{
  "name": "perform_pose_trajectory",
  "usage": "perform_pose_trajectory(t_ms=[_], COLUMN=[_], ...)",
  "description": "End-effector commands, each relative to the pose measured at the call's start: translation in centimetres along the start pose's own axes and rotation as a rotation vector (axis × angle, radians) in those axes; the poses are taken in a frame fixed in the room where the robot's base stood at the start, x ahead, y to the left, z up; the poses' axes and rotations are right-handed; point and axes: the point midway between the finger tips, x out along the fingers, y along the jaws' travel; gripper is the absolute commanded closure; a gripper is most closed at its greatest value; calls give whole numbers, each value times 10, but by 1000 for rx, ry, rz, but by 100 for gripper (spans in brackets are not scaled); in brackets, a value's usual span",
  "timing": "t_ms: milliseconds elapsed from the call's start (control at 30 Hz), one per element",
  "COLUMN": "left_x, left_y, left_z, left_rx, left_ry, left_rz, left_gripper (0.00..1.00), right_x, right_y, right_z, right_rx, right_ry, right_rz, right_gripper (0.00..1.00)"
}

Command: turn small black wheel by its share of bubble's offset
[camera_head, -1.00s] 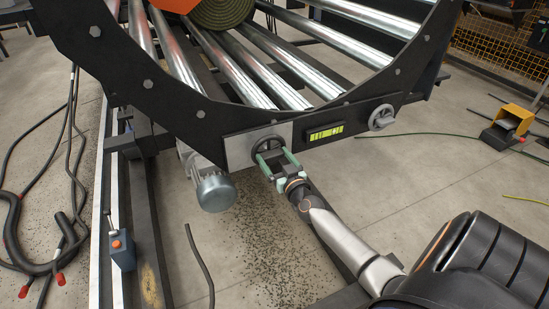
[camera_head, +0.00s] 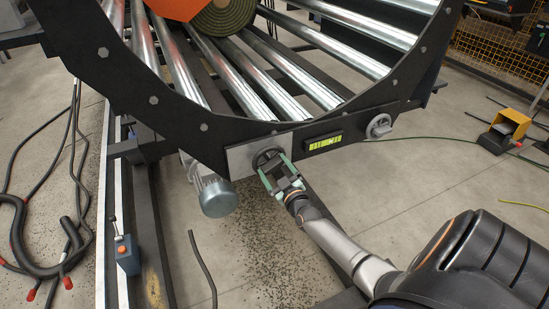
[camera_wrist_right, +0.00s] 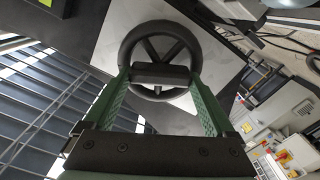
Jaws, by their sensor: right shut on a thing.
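The small black wheel (camera_head: 268,158) sits on a light plate on the dark ring frame. In the right wrist view the wheel (camera_wrist_right: 131,45) shows its rim, spokes and a dark bar across its lower part. My right gripper (camera_head: 274,167) has its green fingers on either side of the wheel. My left gripper is out of view.
A grey knob or wheel (camera_head: 379,126) is right of the level. A grey motor (camera_head: 216,196) hangs left of the gripper. Shiny rollers (camera_head: 290,75) fill the ring, with a turf roll (camera_head: 222,15) on them. Floor right of my arm is mostly clear, with a green cable.

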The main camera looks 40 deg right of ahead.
Motion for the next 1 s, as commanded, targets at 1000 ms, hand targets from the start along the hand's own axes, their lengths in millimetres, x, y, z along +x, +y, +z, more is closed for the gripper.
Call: perform_pose_trajectory(t_ms=[1000], left_x=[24], left_y=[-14], left_z=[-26], left_rx=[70], left_ry=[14], left_rz=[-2], left_gripper=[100], right_x=[-1], right_y=[-3], right_z=[2], right_rx=[-487], right_ry=[-2], right_rz=[-1], right_gripper=[66])
